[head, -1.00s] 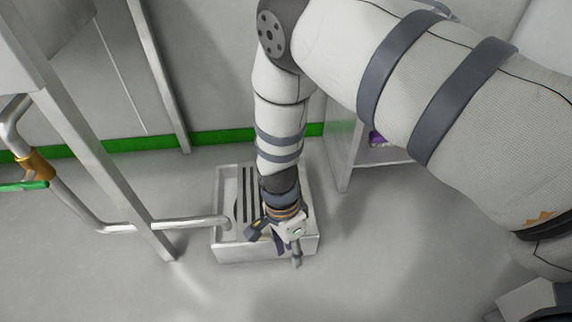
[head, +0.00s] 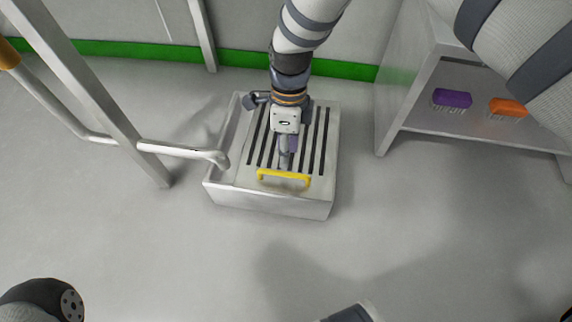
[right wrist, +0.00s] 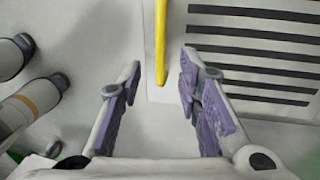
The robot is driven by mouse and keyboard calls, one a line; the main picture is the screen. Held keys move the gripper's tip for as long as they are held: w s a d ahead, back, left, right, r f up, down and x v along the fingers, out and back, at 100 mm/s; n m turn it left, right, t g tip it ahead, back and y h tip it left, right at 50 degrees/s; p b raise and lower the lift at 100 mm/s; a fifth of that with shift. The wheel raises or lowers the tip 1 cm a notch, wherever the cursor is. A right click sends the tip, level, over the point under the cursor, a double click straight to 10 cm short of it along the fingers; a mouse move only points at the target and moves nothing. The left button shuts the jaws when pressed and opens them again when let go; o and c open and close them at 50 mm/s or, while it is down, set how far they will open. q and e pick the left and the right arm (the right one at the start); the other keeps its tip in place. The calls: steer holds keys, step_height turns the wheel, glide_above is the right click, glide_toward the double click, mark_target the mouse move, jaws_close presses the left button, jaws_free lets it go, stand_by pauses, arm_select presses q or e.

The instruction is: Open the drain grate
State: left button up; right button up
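The drain grate (head: 317,150) is a pale slotted panel on a white box-shaped drain (head: 268,203) on the floor. A yellow handle (head: 284,178) sits at its front edge. My right gripper (head: 285,158) is over the grate, just behind the handle in the head view. In the right wrist view, my right gripper (right wrist: 160,72) is open, with purple-padded fingers. The yellow handle (right wrist: 160,45) shows between the fingertips there, with the slotted grate (right wrist: 255,48) to its right. I cannot tell whether the fingers touch the handle. My left gripper is not in view.
A pipe (head: 185,152) ends over the drain's left side, close to a slanting metal post (head: 100,118). A shelf (head: 440,138) at right holds a purple brush (head: 452,98) and an orange brush (head: 508,107). The floor before the drain is clear.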

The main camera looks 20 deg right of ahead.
mark_target(286, 173)
steer(key=f, duration=0.2)
steer(key=f+b, duration=0.1)
steer(key=f, duration=0.1)
steer(key=s+f+b, duration=0.1)
steer(key=f, duration=0.1)
steer(key=shift+a, duration=0.3)
jaws_close()
steer(key=shift+r, duration=0.1)
